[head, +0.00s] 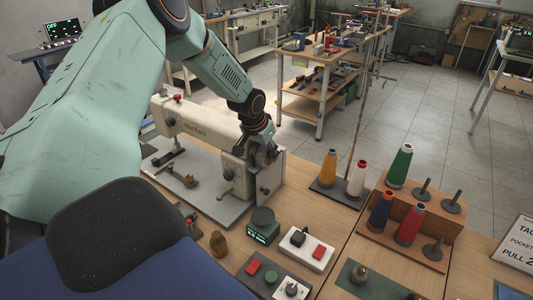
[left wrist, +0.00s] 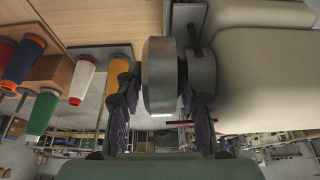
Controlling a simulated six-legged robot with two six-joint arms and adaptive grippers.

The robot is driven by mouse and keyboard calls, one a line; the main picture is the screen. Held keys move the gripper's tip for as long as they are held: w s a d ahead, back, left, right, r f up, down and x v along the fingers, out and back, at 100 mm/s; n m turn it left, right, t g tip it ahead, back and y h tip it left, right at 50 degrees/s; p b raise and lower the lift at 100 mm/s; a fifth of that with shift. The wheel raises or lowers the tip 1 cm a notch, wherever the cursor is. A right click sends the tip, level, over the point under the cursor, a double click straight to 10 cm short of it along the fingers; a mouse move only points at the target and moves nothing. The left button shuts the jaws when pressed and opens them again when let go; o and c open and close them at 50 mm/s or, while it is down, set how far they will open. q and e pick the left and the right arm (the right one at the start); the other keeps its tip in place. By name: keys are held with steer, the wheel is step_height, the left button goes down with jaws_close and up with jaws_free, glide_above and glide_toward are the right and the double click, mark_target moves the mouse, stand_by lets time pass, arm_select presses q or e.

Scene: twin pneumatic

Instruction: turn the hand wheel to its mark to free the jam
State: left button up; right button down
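The cream sewing machine (head: 195,127) stands on the wooden table, its right end under my left gripper (head: 265,150). In the left wrist view the grey hand wheel (left wrist: 160,75) sits between the two fingers of my left gripper (left wrist: 163,95). The machine's pale body (left wrist: 260,70) is to the right of the wheel there. In the head view the gripper mostly hides the wheel. I cannot make out the wheel's mark. My right gripper is not in view.
Thread cones, including a yellow one (head: 328,168) and a green one (head: 399,166), stand right of the machine. A small green-display box (head: 262,232) and a white switch box (head: 306,249) sit in front.

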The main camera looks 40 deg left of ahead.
arm_select(q)
steer(key=shift+w+f, duration=0.1)
steer(key=shift+w, duration=0.1)
steer(key=shift+a, duration=0.1)
steer(key=shift+c, duration=0.5)
jaws_close()
